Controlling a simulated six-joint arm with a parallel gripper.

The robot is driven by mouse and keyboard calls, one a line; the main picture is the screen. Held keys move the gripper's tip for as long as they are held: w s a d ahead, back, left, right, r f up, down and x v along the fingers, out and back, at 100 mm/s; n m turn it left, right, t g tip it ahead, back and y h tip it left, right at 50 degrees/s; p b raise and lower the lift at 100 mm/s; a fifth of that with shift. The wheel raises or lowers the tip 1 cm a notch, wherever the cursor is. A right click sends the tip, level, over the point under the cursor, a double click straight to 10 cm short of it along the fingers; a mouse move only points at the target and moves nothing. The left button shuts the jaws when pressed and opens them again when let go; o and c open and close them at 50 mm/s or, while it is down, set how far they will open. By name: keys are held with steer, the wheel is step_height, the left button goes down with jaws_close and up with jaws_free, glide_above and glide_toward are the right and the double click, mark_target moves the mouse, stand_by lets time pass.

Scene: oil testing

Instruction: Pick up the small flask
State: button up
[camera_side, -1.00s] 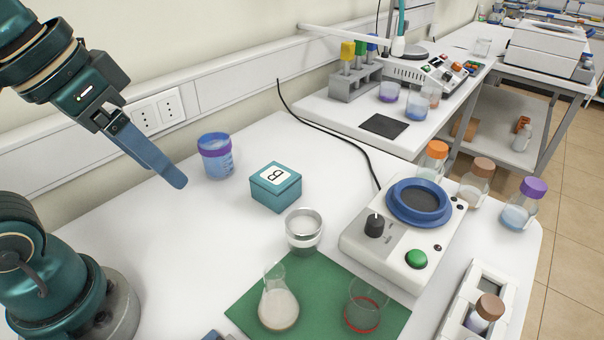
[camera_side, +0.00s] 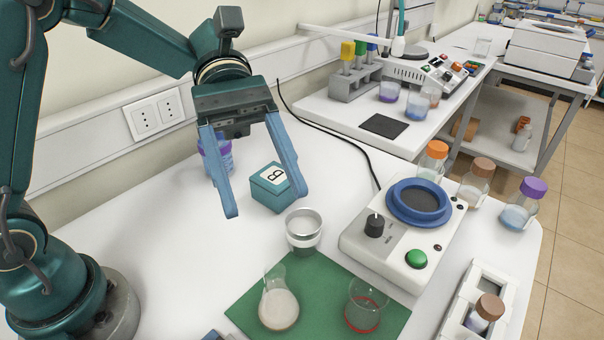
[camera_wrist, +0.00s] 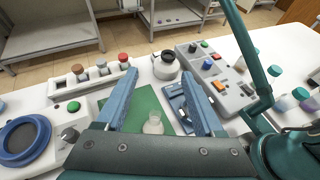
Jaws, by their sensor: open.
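The small flask (camera_side: 279,307) is a clear conical glass with pale contents, standing upright on the green mat (camera_side: 312,275). A pale glass vessel in the wrist view (camera_wrist: 154,124), between my fingers and on the mat, looks like this flask. My gripper (camera_side: 263,207) has two blue fingers spread wide with nothing between them. It hangs above the table behind the flask, apart from it, with the teal box behind its right finger. The open fingers also frame the wrist view (camera_wrist: 160,70).
A metal-rimmed jar (camera_side: 303,230) stands just behind the mat. A blue-topped hotplate (camera_side: 408,255) is to the right. The left table is clear.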

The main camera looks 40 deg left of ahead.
mark_target(270, 265)
step_height(270, 265, down, 13)
steer(key=shift+r, duration=0.1)
steer(key=shift+s+d+f, duration=0.15)
steer(key=shift+d+f, duration=0.05)
steer(key=shift+f, duration=0.05)
steer(key=shift+x, duration=2.35)
jaws_close()
